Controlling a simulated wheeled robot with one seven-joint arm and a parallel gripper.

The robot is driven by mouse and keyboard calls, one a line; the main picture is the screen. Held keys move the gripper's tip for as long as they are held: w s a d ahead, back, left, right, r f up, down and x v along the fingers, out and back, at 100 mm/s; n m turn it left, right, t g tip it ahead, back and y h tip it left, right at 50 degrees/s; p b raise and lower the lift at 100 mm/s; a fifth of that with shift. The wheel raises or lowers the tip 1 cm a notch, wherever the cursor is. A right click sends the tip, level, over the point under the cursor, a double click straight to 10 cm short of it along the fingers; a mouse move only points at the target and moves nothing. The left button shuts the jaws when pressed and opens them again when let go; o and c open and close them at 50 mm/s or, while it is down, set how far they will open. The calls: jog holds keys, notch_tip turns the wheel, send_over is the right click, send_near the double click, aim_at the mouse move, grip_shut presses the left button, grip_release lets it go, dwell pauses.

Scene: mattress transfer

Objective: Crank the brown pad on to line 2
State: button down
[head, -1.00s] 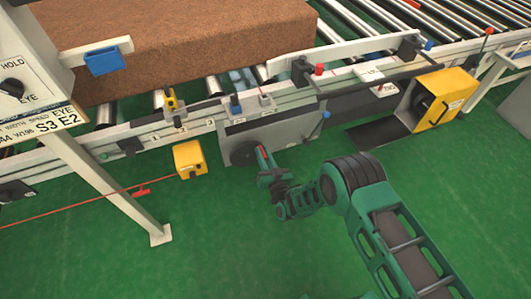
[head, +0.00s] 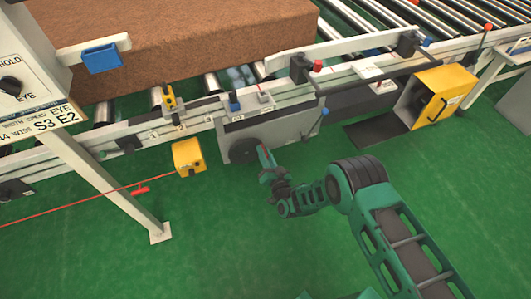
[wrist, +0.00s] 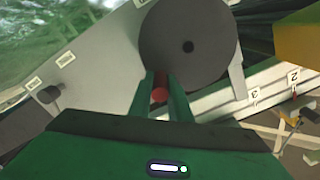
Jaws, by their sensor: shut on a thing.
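The brown pad (head: 190,45) is a large block lying on the rollers at the upper left in the head view. The crank is a dark round disc (wrist: 188,45) with a red handle (wrist: 159,88); the disc also shows on a grey box in the head view (head: 242,150). My gripper (wrist: 160,85) is shut on the red handle, one green finger on each side of it. Number labels sit along the white rail; the label 2 (wrist: 293,77) and label 3 (wrist: 255,95) show in the wrist view. I cannot tell which line the pad's edge meets.
A yellow box (head: 188,157) with a red cord stands left of the crank. A larger yellow housing (head: 440,95) is at the right. A white post (head: 110,190) and sign panel stand at the left.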

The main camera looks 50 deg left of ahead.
jog(key=c, duration=1.6)
grip_release()
jog(key=shift+w+d, duration=0.1)
jog(key=shift+w, duration=0.1)
jog(key=shift+c, duration=0.2)
jog(key=shift+s, duration=0.1)
jog(key=v, duration=1)
jog(key=shift+s+d, duration=0.15)
jog(key=shift+d, duration=0.2)
